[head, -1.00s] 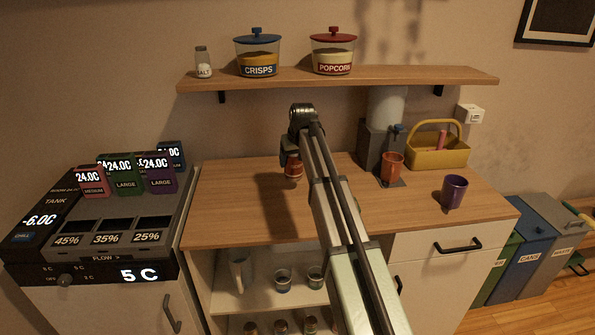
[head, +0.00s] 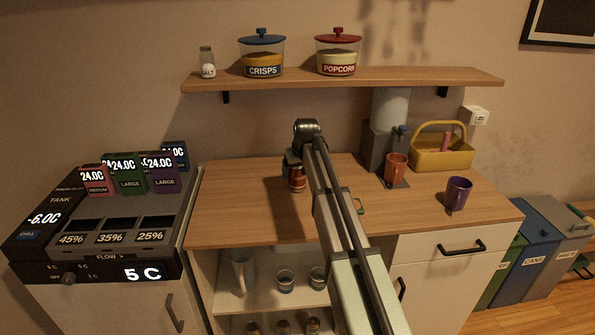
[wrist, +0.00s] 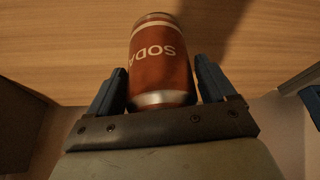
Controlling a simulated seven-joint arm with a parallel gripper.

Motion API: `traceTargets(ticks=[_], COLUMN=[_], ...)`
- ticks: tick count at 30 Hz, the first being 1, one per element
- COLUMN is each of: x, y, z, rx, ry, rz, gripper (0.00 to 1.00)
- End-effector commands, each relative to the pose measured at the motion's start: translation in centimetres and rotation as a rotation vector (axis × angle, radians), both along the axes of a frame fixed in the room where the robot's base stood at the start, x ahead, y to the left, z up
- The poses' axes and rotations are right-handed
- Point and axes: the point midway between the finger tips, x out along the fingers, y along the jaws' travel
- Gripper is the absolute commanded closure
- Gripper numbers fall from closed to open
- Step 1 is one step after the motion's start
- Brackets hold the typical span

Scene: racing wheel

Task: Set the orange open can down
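The orange soda can (head: 297,181) is upright at the worktop's surface, left of my arm in the head view. Whether its base touches the wood is hard to tell. In the wrist view the can (wrist: 160,62) sits between the two blue fingers of my gripper (wrist: 160,75), its lettering upside down. The fingers lie close along both its sides and appear shut on it. In the head view my gripper (head: 294,163) is at the can, partly hidden by my arm. The can's opening is not visible.
The wooden worktop (head: 240,205) is clear left of the can. An orange cup (head: 396,168) stands at a dispenser, with a purple cup (head: 458,193) and yellow basket (head: 440,154) further right. A shelf (head: 400,78) with jars hangs above.

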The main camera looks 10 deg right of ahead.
Motion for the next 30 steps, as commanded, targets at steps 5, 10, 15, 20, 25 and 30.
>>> traceTargets(ticks=[5,10,15,20,25,30], x=[0.0,0.0,-0.1,-0.9,-2.1,-3.1], y=[0.0,0.0,0.0,-0.2,-0.5,-0.8], z=[0.0,0.0,0.7,2.5,5.4,8.1], rx=[0.000,0.000,0.000,0.000,0.000,0.000], ry=[0.000,0.000,-0.001,-0.002,-0.003,-0.002], rz=[0.000,0.000,0.000,0.000,0.000,0.000], gripper=[0.02,0.02,0.02,0.02,0.02,0.02])
